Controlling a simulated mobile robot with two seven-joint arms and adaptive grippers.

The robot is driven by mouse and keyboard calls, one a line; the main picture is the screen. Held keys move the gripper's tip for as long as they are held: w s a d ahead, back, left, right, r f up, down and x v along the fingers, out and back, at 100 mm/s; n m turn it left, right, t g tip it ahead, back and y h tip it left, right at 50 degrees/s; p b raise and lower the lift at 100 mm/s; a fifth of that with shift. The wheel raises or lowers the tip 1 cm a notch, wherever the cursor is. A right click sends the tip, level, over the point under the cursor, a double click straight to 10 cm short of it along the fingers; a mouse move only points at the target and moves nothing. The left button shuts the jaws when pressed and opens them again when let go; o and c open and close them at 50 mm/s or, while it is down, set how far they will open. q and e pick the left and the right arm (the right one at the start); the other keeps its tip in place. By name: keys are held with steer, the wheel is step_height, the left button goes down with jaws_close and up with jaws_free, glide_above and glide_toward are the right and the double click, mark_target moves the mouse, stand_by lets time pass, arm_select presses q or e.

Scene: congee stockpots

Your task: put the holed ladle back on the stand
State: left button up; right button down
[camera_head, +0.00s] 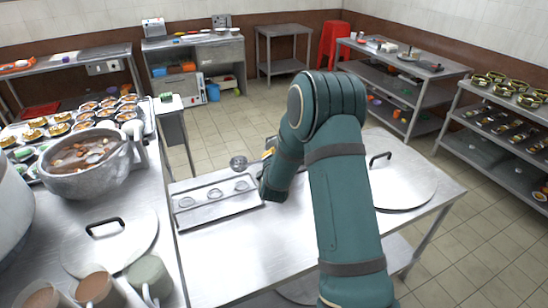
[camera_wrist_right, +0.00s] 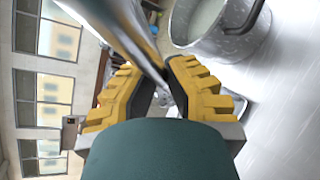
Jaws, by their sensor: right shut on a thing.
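My right arm crosses the middle of the head view, and its forearm hides most of my right gripper. In the right wrist view the yellow fingers of my right gripper (camera_wrist_right: 160,80) are shut on a shiny metal handle (camera_wrist_right: 135,30), which belongs to the ladle. The ladle's round metal bowl (camera_head: 238,162) shows in the head view just left of the arm, near the stand's back edge. I cannot make out its holes. The stand (camera_head: 184,218) is a low metal tray with a row of three round openings, on the worktable. My left gripper is not in view.
On the left counter stand a large pot of soup (camera_head: 85,187), a lid (camera_head: 130,240), several cups and trays of filled bowls. Another lid (camera_head: 403,185) lies on the worktable right of my arm. The worktable (camera_head: 235,255) is bare in front of the stand.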

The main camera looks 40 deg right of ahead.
step_height(320, 180, down, 8)
steer(key=b, duration=0.5)
steer(key=shift+r, duration=0.1)
stand_by(0.4)
steer(key=shift+f+b, duration=0.3)
steer(key=shift+f, duration=0.1)
stand_by(0.5)
steer(key=c, duration=1.1)
jaws_free()
steer(key=shift+o, duration=0.2)
steer(key=v, duration=1.2)
